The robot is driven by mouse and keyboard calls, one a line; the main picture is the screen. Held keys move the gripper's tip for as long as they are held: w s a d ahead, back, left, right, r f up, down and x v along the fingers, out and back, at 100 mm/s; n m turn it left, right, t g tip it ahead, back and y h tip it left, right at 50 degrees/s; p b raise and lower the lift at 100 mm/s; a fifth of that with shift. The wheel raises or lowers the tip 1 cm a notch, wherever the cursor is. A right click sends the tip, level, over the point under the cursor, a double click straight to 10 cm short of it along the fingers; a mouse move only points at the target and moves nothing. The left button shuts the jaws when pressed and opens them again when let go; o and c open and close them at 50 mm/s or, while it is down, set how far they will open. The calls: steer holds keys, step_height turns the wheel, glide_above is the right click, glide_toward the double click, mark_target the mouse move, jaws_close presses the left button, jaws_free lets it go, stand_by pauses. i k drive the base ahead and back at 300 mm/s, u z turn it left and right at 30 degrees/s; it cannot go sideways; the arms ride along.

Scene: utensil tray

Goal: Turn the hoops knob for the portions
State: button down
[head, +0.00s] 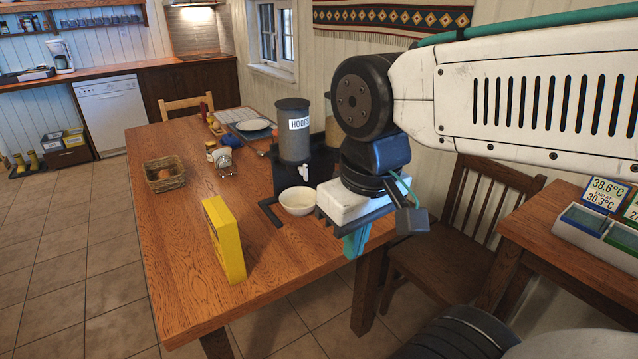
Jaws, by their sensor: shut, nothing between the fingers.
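The hoops dispenser (294,145) is a grey cylinder with a dark lid and a white "HOOPS" label, on a black stand on the wooden table. A small whitish part, perhaps its knob (303,172), shows at the front below the cylinder. A white bowl (298,209) sits at the foot of the stand. My gripper (352,248), with teal fingers, is shut and empty. In the picture it is right of the bowl and below the dispenser, apart from the knob. My arm hides part of a second dispenser (332,128) with tan contents.
A yellow box (225,240) stands near the table's front edge. A wicker basket (150,176), a jar lying on its side (222,160) and a plate (252,124) are farther back. A wooden chair (440,260) stands at right. The table's left front is clear.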

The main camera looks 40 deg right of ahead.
mark_target(303, 170)
steer(key=z, duration=0.2)
steer(key=i, duration=0.35)
steer(key=z, duration=1.8)
steer(key=k, duration=0.4)
steer(key=u, duration=0.45)
steer(key=i, duration=0.3)
steer(key=z, duration=0.15)
